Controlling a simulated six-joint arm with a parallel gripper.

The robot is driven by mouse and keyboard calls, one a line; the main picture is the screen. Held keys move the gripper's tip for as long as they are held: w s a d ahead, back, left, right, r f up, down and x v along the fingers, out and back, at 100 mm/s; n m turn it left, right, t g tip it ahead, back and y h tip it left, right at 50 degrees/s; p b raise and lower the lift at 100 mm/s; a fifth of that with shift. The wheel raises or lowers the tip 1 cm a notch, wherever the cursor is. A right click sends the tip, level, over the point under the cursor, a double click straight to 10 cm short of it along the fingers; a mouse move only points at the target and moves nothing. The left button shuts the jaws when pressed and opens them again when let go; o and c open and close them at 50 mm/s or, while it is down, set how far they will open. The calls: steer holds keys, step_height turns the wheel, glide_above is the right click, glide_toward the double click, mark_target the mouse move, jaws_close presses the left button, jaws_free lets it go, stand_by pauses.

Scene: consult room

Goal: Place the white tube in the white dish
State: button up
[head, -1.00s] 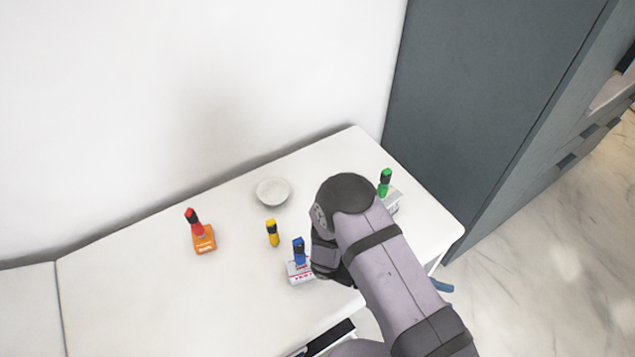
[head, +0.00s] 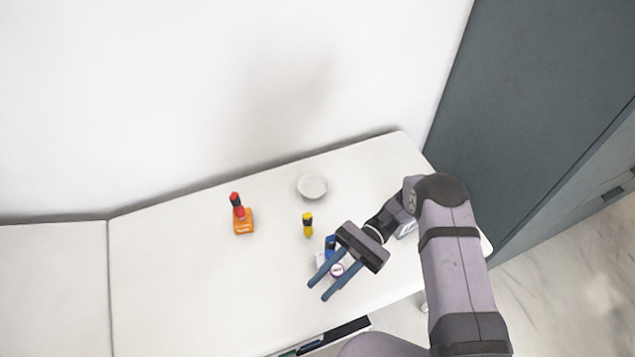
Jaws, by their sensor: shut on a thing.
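The white dish (head: 312,188) stands empty on the white table, near the wall. My gripper (head: 320,291) is over the front right of the table, fingers pointing down-left in the picture. It is shut on the white tube (head: 337,271), which shows end-on as a round white shape with a purple ring between the blue fingers. The rest of the tube is hidden. The gripper and tube are in front of the dish and slightly to its right, apart from it.
A red-topped item on an orange box (head: 243,222) stands at left. A yellow item (head: 308,225) stands before the dish. A blue item (head: 330,243) on a white box is partly behind my gripper. A grey cabinet (head: 540,110) stands at right. The table's left part is clear.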

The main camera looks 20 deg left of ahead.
steer(key=w+a+r+m+t+y+b, duration=0.2)
steer(key=w+a+m+t+y+b, duration=0.95)
steer(key=w+a, duration=0.7)
steer(key=w+a+f+m+t+h+b, duration=0.1)
steer(key=w+f+m+t+b, duration=0.2)
steer(key=w+t+b, duration=0.4)
steer(key=w+a+f+m+t+h+b, duration=0.1)
steer(key=w+f+m+t+h+b, duration=0.1)
steer(key=w+m+t+b, duration=0.4)
steer(key=shift+w+f+t+b, duration=0.65)
steer(key=shift+w+t+b, duration=0.4)
steer(key=shift+w+b, duration=1.35)
steer(key=shift+w+f+p, duration=0.2)
steer(key=shift+f+p, duration=0.1)
steer(key=shift+f, duration=2.2)
steer(key=shift+w+f+p, duration=0.15)
steer(key=shift+f+p, duration=0.15)
steer(key=shift+f, duration=2.2)
steer(key=shift+f+b, duration=0.3)
steer(key=shift+b, duration=0.15)
